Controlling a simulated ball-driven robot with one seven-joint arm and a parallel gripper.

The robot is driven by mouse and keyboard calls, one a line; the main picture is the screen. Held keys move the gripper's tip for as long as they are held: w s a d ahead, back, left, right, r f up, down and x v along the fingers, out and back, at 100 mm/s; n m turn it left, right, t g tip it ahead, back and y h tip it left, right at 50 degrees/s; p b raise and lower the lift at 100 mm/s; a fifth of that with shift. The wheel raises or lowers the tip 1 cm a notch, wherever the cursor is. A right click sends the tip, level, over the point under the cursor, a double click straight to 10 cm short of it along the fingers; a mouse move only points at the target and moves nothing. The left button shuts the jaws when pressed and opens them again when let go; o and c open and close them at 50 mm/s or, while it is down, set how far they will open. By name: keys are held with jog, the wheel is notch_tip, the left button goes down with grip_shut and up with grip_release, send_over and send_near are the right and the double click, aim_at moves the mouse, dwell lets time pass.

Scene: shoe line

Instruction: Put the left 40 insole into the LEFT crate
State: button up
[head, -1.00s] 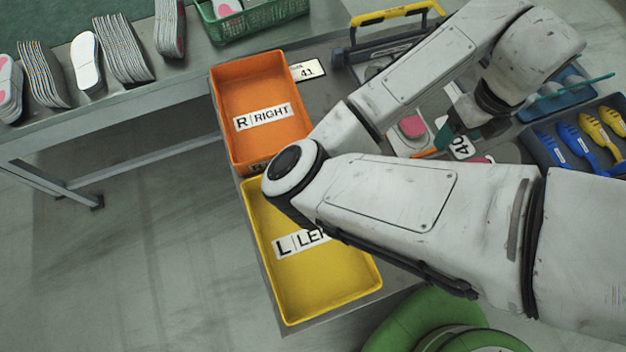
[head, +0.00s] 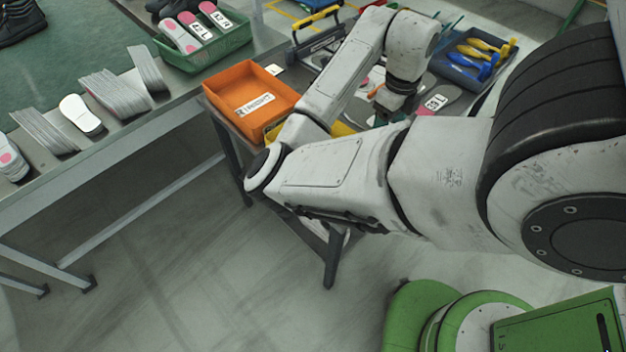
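The yellow LEFT crate is mostly hidden behind my arm in the head view; only a strip of its yellow wall (head: 342,130) shows. The orange RIGHT crate (head: 284,102) stands beside it, with its white label facing me. My gripper (head: 377,103) is small and partly covered by my wrist, low over the work table right of the crates. I cannot tell whether its fingers are open or hold anything. A grey insole with a white number tag (head: 435,102) lies just right of my gripper; the number is too small to read surely. I cannot pick out the left 40 insole.
A blue-grey tray (head: 440,68) of blue and yellow tools stands at the right back. A yellow-handled tool carrier (head: 318,42) is behind the orange crate. The left bench holds insole stacks (head: 112,97) and a green crate (head: 207,52).

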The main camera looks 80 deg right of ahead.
jog(key=w+a+f, duration=0.1)
jog(key=w+f, duration=0.1)
jog(key=w, duration=0.2)
jog(key=w+a+f, duration=0.1)
jog(key=w+f, duration=0.2)
jog(key=w, duration=0.1)
jog(key=w+a+f, duration=0.2)
jog(key=w+f, duration=0.1)
jog(key=w, duration=0.1)
jog(key=shift+f, duration=0.2)
jog(key=shift+w+a+f, duration=0.2)
jog(key=shift+w+f, duration=0.25)
jog(key=shift+f, duration=0.2)
jog(key=shift+w+f+p, duration=0.15)
jog(key=shift+f+p, duration=0.2)
jog(key=shift+f, duration=1.3)
jog(key=shift+f, duration=0.25)
jog(key=o, duration=1)
notch_tip(320, 180, up, 13)
jog(key=shift+f, duration=0.2)
